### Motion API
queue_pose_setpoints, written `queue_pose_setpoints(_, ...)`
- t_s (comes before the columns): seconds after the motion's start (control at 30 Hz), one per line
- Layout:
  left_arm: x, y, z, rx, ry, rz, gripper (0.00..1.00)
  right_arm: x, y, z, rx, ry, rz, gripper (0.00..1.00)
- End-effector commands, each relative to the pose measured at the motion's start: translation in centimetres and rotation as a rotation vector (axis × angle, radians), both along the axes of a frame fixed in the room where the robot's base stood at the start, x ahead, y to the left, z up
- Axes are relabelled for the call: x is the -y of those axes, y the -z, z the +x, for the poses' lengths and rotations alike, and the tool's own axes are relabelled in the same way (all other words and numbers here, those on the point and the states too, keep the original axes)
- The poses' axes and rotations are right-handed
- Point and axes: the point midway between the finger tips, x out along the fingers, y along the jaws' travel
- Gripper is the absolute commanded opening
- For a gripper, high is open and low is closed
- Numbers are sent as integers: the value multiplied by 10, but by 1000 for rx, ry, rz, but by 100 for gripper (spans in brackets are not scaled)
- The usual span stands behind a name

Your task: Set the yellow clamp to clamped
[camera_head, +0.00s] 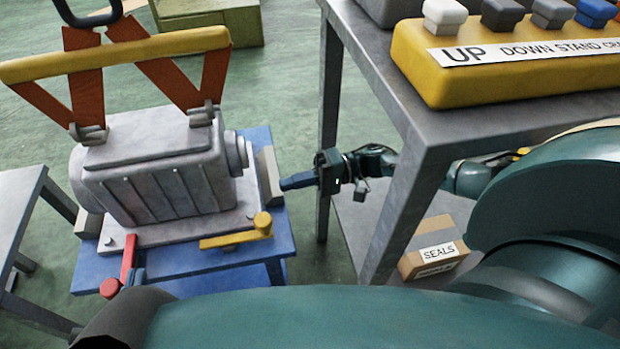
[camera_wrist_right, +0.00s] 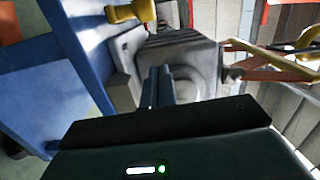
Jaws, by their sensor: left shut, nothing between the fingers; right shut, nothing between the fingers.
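The yellow clamp (camera_head: 232,239) sits at the front right corner of the blue stand, beside the grey housing. Its bar lies low and its round knob (camera_head: 263,221) is at the right end. In the right wrist view yellow clamp parts (camera_wrist_right: 130,13) show at the top. My right gripper (camera_head: 284,183) is shut and empty, right of the housing, behind the clamp and apart from it. Its fingers (camera_wrist_right: 158,86) point at the housing in the wrist view. My left gripper (camera_head: 134,274) is partly hidden, shut, close to the red clamp (camera_head: 126,264); contact is unclear.
The grey housing (camera_head: 155,170) has orange straps and a yellow lifting bar (camera_head: 130,52) above it. A grey table (camera_head: 440,120) with a yellow button box (camera_head: 430,70) stands right, close to my right arm. A SEALS carton (camera_head: 432,247) is on its lower shelf.

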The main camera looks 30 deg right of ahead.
Motion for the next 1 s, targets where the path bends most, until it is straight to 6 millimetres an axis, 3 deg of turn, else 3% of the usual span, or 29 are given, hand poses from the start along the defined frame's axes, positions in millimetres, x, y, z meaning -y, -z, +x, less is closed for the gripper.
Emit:
queue_pose_setpoints(0.17, 1, 1, -1, 30, 6, -2, 0, -39, 1, 7, 2, -2, 4, 0)
queue_pose_setpoints(0.43, 3, 1, -1, 33, 12, -2, 0, -50, 2, -24, -1, 1, 0, 0)
queue_pose_setpoints(1.0, 2, -3, 1, 21, 11, -1, 0, -52, 1, -31, -2, 11, 0, 0)
